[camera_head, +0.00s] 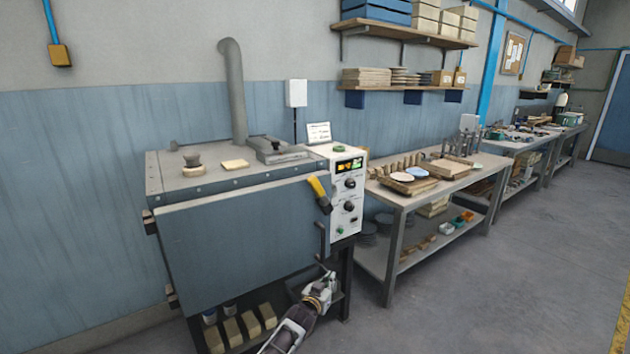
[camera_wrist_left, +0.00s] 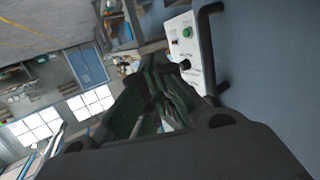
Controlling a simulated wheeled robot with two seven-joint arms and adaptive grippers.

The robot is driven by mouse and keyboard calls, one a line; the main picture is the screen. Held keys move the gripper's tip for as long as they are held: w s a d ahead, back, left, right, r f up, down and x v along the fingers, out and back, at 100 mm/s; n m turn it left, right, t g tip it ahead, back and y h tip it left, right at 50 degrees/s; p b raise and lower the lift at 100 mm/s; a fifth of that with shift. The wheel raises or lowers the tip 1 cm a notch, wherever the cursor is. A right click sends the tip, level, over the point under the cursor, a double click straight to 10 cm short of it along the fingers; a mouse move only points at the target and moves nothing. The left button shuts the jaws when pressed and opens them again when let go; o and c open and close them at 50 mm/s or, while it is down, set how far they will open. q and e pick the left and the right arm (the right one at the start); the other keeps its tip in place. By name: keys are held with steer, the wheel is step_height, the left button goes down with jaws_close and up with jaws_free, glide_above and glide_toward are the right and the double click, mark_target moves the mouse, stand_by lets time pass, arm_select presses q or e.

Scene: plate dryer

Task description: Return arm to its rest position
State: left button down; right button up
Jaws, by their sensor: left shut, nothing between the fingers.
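The plate dryer's grey front door (camera_head: 245,235) looks shut in the head view and also shows in the wrist view (camera_wrist_left: 275,60). A black door handle (camera_head: 322,240) is at its right edge. My left gripper (camera_head: 328,279) is shut and empty, just below the handle in the head view. I cannot tell the exact gap between them. In the wrist view the dark fingers of my left gripper (camera_wrist_left: 160,75) are together, with the handle (camera_wrist_left: 207,50) to their right. My right gripper is not in view.
The white control panel (camera_head: 348,195) and a yellow-and-black lever (camera_head: 319,192) are above the gripper. A workbench (camera_head: 398,203) with plates and boards stands to the right. Bricks (camera_head: 232,330) lie on the shelf under the dryer. The floor (camera_head: 470,290) at the right is clear.

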arm_select(q)
steer(key=s+a+f+n+g+y+p, duration=0.1)
steer(key=s+a+f+g+y, duration=0.1)
steer(key=s+a+f, duration=0.85)
steer(key=s+a+f+g+y, duration=0.1)
steer(key=s+a+f+g, duration=0.15)
steer(key=s+f, duration=0.9)
steer(key=s+a+f+n+g+y+p, duration=0.15)
steer(key=s+a+f, duration=0.45)
steer(key=f, duration=1)
steer(key=s+a+f+g+y, duration=0.1)
steer(key=s+a+f, duration=0.3)
steer(key=s, duration=0.9)
steer(key=s+a+f+g+y, duration=0.1)
steer(key=s+a+f+g, duration=0.2)
steer(key=s+a, duration=0.6)
steer(key=s+a+f+g+y, duration=0.1)
steer(key=s+a+f+g, duration=0.2)
steer(key=s, duration=1.6)
steer(key=a+f, duration=0.3)
steer(key=shift+a+f+p, duration=0.15)
steer(key=shift+a+p, duration=0.05)
steer(key=shift+p, duration=0.2)
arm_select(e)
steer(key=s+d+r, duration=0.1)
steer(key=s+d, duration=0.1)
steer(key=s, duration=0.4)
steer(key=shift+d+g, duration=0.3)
